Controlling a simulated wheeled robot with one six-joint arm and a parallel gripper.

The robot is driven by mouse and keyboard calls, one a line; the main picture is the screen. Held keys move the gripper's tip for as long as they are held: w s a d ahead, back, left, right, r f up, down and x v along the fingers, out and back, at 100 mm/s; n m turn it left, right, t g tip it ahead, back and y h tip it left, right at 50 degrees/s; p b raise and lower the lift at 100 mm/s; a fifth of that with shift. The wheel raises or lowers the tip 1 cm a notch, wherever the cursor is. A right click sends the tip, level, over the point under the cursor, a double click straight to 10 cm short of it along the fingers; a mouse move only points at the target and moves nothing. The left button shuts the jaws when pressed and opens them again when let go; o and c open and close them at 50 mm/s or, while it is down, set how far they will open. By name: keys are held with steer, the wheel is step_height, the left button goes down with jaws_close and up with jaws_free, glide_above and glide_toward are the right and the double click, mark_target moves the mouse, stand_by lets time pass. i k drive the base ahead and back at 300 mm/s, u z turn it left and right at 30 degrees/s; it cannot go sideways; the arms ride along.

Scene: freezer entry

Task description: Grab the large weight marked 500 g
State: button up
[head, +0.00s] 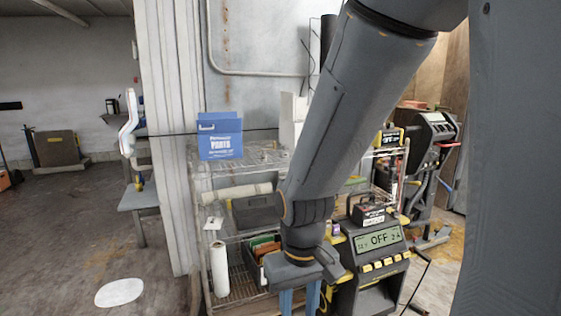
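I cannot make out a weight marked 500 g anywhere in the head view. My arm comes down from the top right, across the wire shelf. Its wrist end, with my gripper (302,297), is at the bottom centre, in front of the shelf and left of a device with a display. Two blue upright pieces show below the wrist at the picture's edge. I cannot tell whether they are fingers or something behind, nor whether the gripper is open or shut.
The wire shelf (203,181) holds a blue box (220,136) marked PARTS, a paper roll (219,270) and bins. The display device (378,240) reads OFF. Yellow-and-black machines stand at right. A blue-topped stool (138,196) stands left of the shelf. The left floor is mostly clear.

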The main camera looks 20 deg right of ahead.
mark_target(284, 153)
steer(key=z, duration=1.8)
steer(key=i, duration=0.95)
steer(key=u, duration=1.8)
